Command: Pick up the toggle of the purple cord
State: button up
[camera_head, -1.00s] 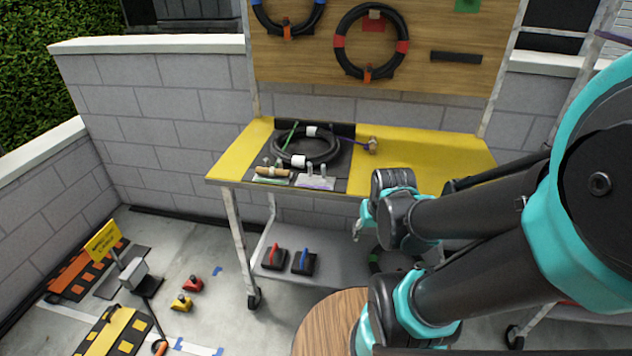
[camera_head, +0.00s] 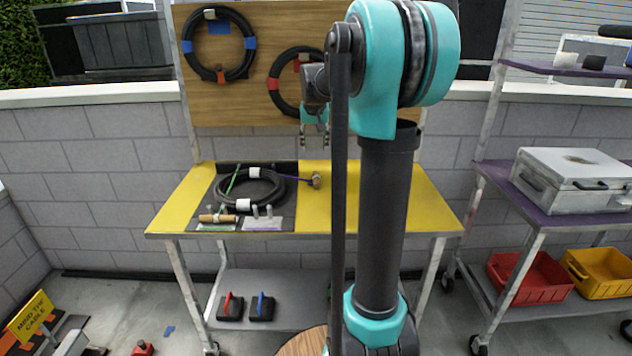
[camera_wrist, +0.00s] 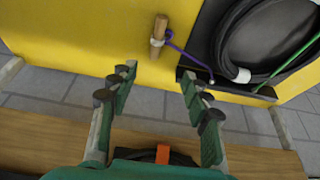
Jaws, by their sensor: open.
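The toggle (camera_head: 316,180) is a short wooden peg on the yellow bench top, at the right end of the purple cord (camera_head: 298,178). In the wrist view the toggle (camera_wrist: 158,38) lies ahead of the fingertips, and the purple cord (camera_wrist: 188,54) runs from it to the right towards a black coil. My gripper (camera_head: 314,142) hangs above the back of the bench, pointing down, higher than the toggle. In the wrist view my gripper (camera_wrist: 158,76) has its two green fingers spread, with nothing between them. The fingers do not touch the toggle.
A black cable coil (camera_head: 222,199) with white bands and a green cord (camera_head: 233,180) lies left of the toggle. Another wooden peg (camera_head: 217,218) lies at the front left. The board (camera_head: 240,110) with hanging coils stands behind. The yellow bench (camera_head: 400,205) is clear on the right.

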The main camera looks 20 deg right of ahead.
send_over(316, 177)
jog(key=s+a, duration=0.1)
jog(key=s, duration=0.1)
notch_tip(316, 177, down, 11)
jog(key=shift+w+r, duration=0.1)
jog(key=shift+w, duration=0.05)
jog(key=shift+d+x, duration=0.15)
jog(key=shift+x, duration=1.25)
jog(key=shift+d+x, duration=0.1)
jog(key=shift+x, duration=1.25)
grip_shut()
